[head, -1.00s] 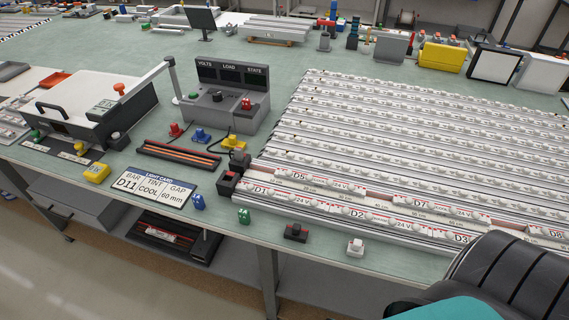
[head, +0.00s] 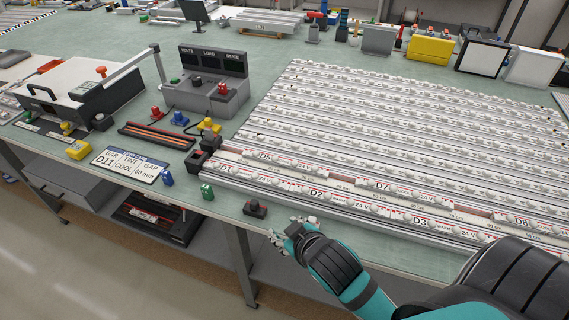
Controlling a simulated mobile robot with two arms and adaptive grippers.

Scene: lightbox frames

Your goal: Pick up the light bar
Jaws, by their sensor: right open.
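The light bars (head: 405,142) lie side by side in long rows on the bench's right half, pale strips with rows of round lamps. The front rows carry labels such as D1, D2, D3, D5, D7 and D8. A light card (head: 128,164) at the front left reads bar D11, tint cool, gap 60 mm. I cannot make out a D11 label on any bar. My right gripper (head: 284,236) is open and empty at the bench's front edge, just in front of the front row. My left gripper is not in view.
A meter console (head: 210,85) marked volts, load, state stands at the back of the bars' left end. A grey box device (head: 75,90) stands at far left. Small coloured clips and blocks (head: 207,192) lie along the front edge. Bare green bench lies behind the console.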

